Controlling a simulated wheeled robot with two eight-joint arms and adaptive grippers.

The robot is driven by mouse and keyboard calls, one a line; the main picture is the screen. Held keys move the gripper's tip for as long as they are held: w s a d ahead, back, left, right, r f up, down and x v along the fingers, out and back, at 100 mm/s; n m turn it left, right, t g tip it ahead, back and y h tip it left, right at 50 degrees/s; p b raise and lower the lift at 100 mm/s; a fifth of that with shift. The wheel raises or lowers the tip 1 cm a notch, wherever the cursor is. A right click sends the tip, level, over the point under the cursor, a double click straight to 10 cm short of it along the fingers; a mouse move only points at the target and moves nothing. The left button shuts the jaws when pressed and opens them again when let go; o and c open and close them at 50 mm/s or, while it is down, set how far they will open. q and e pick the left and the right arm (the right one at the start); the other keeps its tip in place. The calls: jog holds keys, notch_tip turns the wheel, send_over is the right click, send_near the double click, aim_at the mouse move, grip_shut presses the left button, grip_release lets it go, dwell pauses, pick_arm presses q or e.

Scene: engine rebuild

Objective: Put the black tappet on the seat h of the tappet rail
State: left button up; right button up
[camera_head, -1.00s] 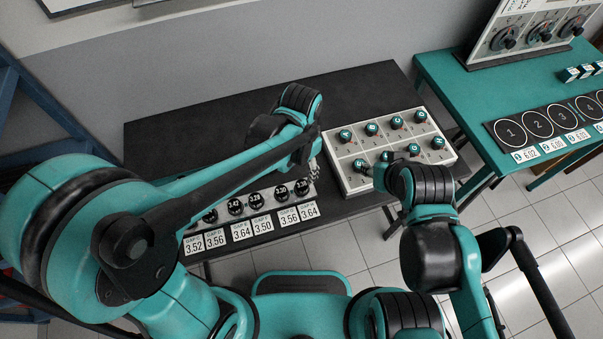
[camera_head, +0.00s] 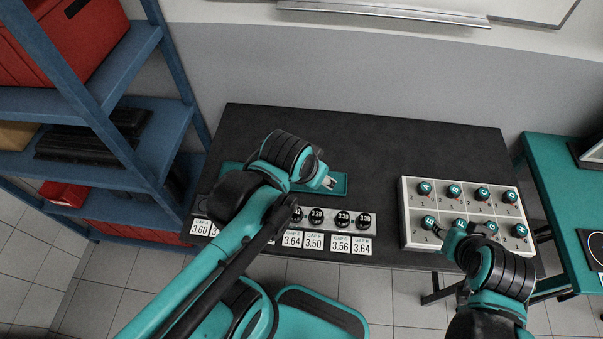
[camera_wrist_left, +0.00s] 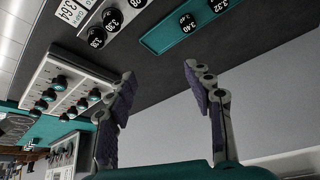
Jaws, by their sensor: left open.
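In the head view my left gripper (camera_head: 328,183) hangs over the teal tray (camera_head: 338,188) behind the tappet rail. In the left wrist view the left gripper (camera_wrist_left: 160,74) has its fingers wide apart with nothing between them. Two black tappets sit on the tray (camera_wrist_left: 163,38) there: one marked 3.40 (camera_wrist_left: 187,22) and one marked 3.32 (camera_wrist_left: 217,5). The tappet rail (camera_head: 375,217) carries several black tappets, and its end spot by the rightmost 3.64 label holds a black tappet (camera_head: 363,220). My right gripper (camera_head: 444,235) is at the white board's front row; its fingers are unclear.
The white board (camera_head: 407,237) with several lettered teal-and-black pieces stands right of the rail. White gap labels (camera_head: 314,241) line the rail's front. A blue shelf (camera_head: 170,130) is at left, a teal table (camera_head: 560,170) at right. The black table (camera_head: 420,140) is clear behind.

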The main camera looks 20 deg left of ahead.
pick_arm(q)
jog(key=a, duration=0.1)
jog(key=s+a+n+t, duration=0.1)
jog(key=a+n, duration=0.1)
jog(key=shift+s+r+t, duration=0.1)
jog(key=shift+s+t, duration=0.15)
jog(key=shift+t, duration=0.05)
